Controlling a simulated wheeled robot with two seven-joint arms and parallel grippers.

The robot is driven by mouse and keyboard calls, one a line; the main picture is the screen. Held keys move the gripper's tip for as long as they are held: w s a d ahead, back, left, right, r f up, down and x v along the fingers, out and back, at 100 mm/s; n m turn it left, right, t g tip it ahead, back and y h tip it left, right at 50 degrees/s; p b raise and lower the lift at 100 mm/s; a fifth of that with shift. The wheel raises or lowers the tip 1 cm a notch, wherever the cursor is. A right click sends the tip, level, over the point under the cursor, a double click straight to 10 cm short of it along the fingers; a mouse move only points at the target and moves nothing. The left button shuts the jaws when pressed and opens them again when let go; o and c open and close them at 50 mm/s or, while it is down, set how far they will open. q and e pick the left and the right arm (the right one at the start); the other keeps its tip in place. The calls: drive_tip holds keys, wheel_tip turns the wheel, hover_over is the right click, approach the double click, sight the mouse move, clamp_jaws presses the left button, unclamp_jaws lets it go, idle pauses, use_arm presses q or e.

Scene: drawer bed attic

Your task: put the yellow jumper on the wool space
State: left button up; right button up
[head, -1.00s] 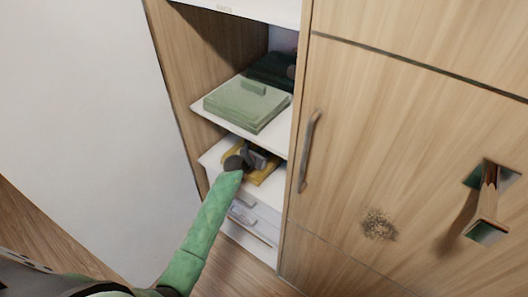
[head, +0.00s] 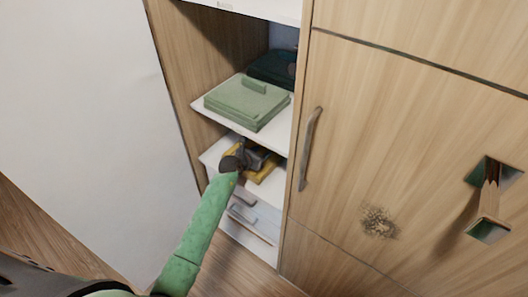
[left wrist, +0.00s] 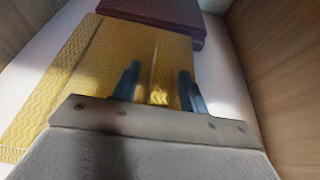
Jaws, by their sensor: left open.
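The yellow jumper (head: 263,173) lies folded on the lower white shelf of the wardrobe. It fills much of the left wrist view (left wrist: 85,75), with a knitted pattern. My left gripper (head: 258,158) is inside that lower compartment, over the jumper. In the left wrist view its two dark fingers (left wrist: 157,88) are apart, with yellow knit showing between them. I cannot tell whether the fingertips touch the jumper. No label for the wool space is readable. My right gripper is not in view.
A folded green garment (head: 246,101) lies on the shelf above (head: 218,119), with a dark green one (head: 273,69) behind it. White drawers (head: 246,222) sit below. A closed wooden door (head: 400,150) with a handle (head: 309,150) bounds the right side.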

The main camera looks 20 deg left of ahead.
use_arm(q)
drive_tip(key=b+v, duration=0.1)
drive_tip(key=v, duration=0.7)
drive_tip(key=shift+s+r, duration=0.1)
drive_tip(key=shift+s, duration=0.1)
drive_tip(key=shift+s+a+r, duration=0.15)
drive_tip(key=shift+s, duration=0.05)
drive_tip(key=shift+s+r, duration=0.15)
drive_tip(key=shift+s, duration=0.05)
drive_tip(key=s+d+r+n+t, duration=0.3)
drive_tip(key=s+r+n+t, duration=0.25)
drive_tip(key=r+n, duration=0.3)
drive_tip(key=s+a+n+y, duration=0.5)
drive_tip(key=s+n+y, duration=0.3)
drive_tip(key=n, duration=0.8)
drive_tip(key=s+d+f+n+g+y, duration=0.1)
drive_tip(key=s+d+f+n+g, duration=0.1)
drive_tip(key=s+f+n+g, duration=1)
drive_tip(key=s+d+f+g+h, duration=0.2)
drive_tip(key=s+d, duration=0.3)
drive_tip(key=s, duration=0.3)
drive_tip(key=s+d+f+n+g+h, duration=0.1)
drive_tip(key=s+d+f+g+h, duration=0.2)
drive_tip(key=s+d, duration=0.3)
drive_tip(key=s, duration=0.3)
drive_tip(key=shift+f+h, duration=0.2)
drive_tip(key=shift+h, duration=0.1)
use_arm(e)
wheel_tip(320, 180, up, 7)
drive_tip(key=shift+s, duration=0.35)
